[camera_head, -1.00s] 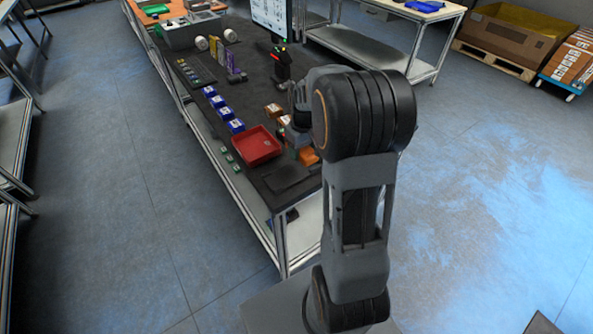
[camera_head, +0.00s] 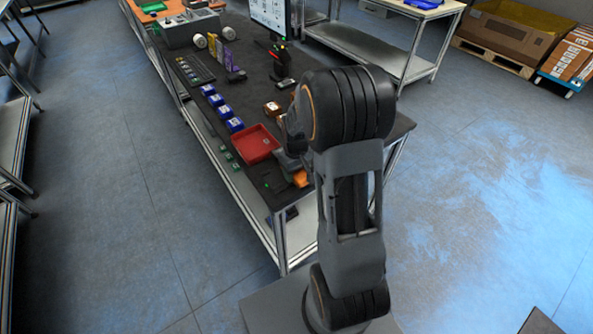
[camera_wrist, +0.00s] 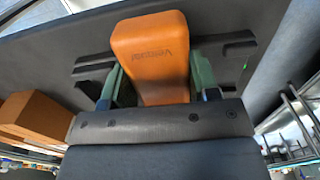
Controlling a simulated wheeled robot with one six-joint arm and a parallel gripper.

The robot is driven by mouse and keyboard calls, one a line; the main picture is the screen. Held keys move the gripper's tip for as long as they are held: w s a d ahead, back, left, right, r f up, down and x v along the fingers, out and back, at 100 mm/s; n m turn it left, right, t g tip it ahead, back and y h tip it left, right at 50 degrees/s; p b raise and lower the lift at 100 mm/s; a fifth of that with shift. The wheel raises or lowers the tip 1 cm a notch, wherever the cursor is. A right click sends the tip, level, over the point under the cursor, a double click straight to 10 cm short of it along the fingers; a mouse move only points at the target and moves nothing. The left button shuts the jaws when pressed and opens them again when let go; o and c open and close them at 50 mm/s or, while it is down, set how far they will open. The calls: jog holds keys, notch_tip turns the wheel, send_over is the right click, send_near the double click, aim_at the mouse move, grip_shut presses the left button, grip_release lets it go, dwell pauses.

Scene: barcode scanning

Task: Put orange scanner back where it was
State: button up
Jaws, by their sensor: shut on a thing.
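The orange scanner (camera_wrist: 155,60) fills the upper middle of the wrist view, its lettered face toward the camera. My gripper (camera_wrist: 153,88) is shut on it, with a green finger on either side. In the head view, the orange scanner (camera_head: 301,179) shows near the table's near end, right of and nearer than the red tray. My arm partly hides the gripper there. In the wrist view, dark pieces (camera_wrist: 226,50) stick out on both sides beyond the scanner. I cannot tell what they are or whether the scanner touches anything.
The dark table (camera_head: 228,103) holds a red tray (camera_head: 258,145), a row of several blue boxes (camera_head: 222,112) and a brown box (camera_head: 272,108). A monitor (camera_head: 270,14) stands farther back. A brown box (camera_wrist: 36,115) also shows at left in the wrist view.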

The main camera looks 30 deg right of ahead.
jog(key=shift+f, duration=0.15)
jog(key=o, duration=0.8)
notch_tip(320, 180, up, 12)
jog(key=s+a+r+t, duration=0.1)
jog(key=s+a, duration=0.2)
jog(key=s, duration=0.1)
jog(key=s+a+r+t, duration=0.1)
jog(key=s+a+r, duration=0.1)
jog(key=s+a, duration=0.1)
jog(key=s+a+r+m+t, duration=0.1)
jog(key=s+a+r+t, duration=0.1)
jog(key=s+a, duration=0.2)
jog(key=shift+s+r, duration=0.1)
jog(key=shift+s, duration=0.9)
